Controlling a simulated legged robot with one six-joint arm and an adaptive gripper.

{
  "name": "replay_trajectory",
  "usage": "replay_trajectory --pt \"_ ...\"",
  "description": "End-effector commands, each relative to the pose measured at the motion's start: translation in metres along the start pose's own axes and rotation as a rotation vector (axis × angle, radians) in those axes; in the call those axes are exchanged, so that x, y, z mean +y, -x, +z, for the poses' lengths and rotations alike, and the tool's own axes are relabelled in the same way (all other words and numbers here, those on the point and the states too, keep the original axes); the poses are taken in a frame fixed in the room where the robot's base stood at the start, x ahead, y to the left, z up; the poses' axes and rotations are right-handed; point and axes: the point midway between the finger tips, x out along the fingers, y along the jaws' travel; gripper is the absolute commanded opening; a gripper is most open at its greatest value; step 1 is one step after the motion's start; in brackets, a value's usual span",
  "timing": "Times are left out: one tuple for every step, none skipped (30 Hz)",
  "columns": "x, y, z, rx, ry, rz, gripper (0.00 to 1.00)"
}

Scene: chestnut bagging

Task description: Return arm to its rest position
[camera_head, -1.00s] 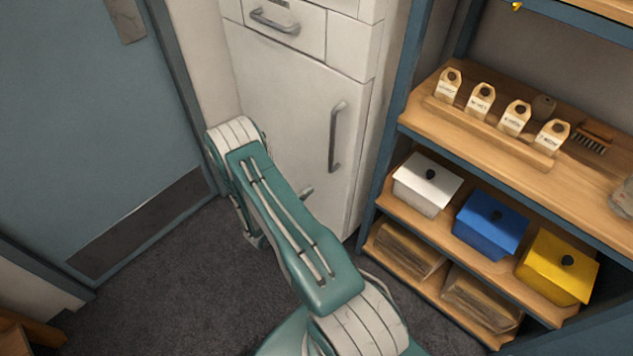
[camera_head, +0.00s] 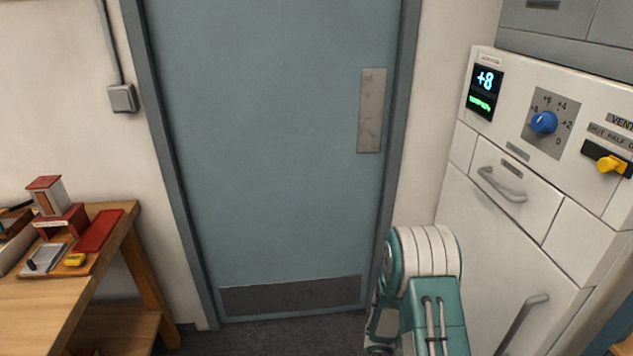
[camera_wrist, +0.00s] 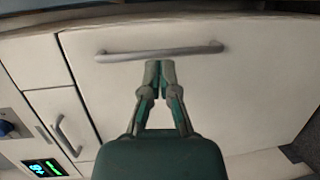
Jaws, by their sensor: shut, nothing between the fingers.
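My gripper (camera_wrist: 160,72) shows in the wrist view with its two fingertips together and nothing between them. Its tips appear just below the long metal handle (camera_wrist: 160,51) of a white cabinet door (camera_wrist: 240,90) in the picture; I cannot tell how far apart they are. In the head view my green and white arm rises at the lower right, in front of the white cabinet (camera_head: 500,265). The gripper itself does not clearly show in the head view.
A blue-grey door (camera_head: 270,150) is ahead. A wooden table (camera_head: 80,290) with small red and grey items stands at left. The cabinet's panel has a lit display (camera_head: 485,92), a blue knob (camera_head: 543,122) and a yellow lever (camera_head: 611,164). Dark floor (camera_head: 290,338) lies before the door.

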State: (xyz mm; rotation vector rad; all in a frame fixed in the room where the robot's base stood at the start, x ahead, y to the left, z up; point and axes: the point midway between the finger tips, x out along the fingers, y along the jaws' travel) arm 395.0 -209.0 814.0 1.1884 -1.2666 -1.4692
Motion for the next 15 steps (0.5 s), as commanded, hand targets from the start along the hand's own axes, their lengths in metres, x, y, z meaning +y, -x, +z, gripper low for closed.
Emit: replay_trajectory --pt "0.017 0.005 0.002 -0.026 -0.009 -0.030 0.00" --pt "0.025 0.007 0.004 -0.043 -0.010 -0.051 0.00" --pt "0.035 0.010 0.008 -0.064 -0.009 -0.078 0.00" --pt "0.042 0.013 0.011 -0.080 -0.009 -0.100 0.00" --pt "0.049 0.016 0.014 -0.094 -0.009 -0.124 0.00" --pt "0.059 0.019 0.018 -0.111 -0.009 -0.156 0.00" --pt "0.065 0.022 0.021 -0.123 -0.009 -0.180 0.00" --pt "0.072 0.025 0.024 -0.133 -0.010 -0.206 0.00" --pt "0.081 0.029 0.028 -0.146 -0.011 -0.240 0.00" --pt "0.086 0.032 0.032 -0.154 -0.012 -0.267 0.00" --pt "0.092 0.035 0.035 -0.161 -0.013 -0.295 0.00" --pt "0.100 0.040 0.040 -0.169 -0.015 -0.332 0.00" --pt "0.106 0.043 0.044 -0.173 -0.016 -0.361 0.00" --pt "0.111 0.047 0.048 -0.177 -0.017 -0.390 0.00" --pt "0.118 0.051 0.053 -0.180 -0.019 -0.428 0.00"
